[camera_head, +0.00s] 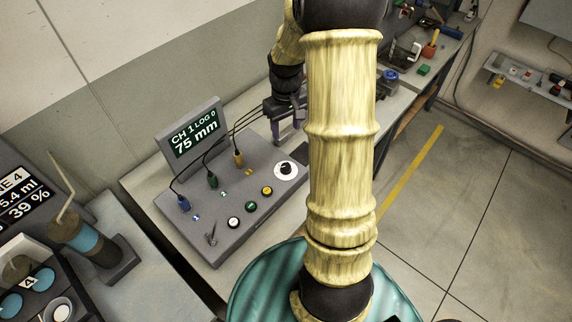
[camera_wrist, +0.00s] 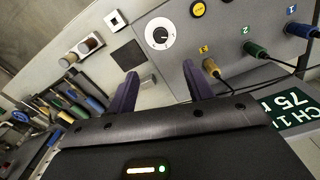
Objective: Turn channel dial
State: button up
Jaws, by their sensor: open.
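The channel dial (camera_head: 286,170) is a black knob on a round white plate at the right end of the grey sloped control panel (camera_head: 225,208). In the wrist view the dial (camera_wrist: 159,35) shows at top centre, beyond my fingertips and apart from them. My gripper (camera_wrist: 158,82) is open and empty, its two purple fingers spread. In the head view my gripper (camera_head: 284,134) hangs beside the panel's right back end, partly hidden by my arm.
Blue, green and yellow plugs (camera_head: 238,158) with black cables stand along the panel. Tools (camera_wrist: 70,100) lie to the left in the wrist view.

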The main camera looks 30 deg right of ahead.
aim_at(286, 166)
jog(key=shift+r, duration=0.1)
notch_tip(286, 166, down, 18)
jog(key=p, duration=0.3)
jog(key=shift+r, duration=0.25)
dwell(0.4)
jog(key=c, duration=1)
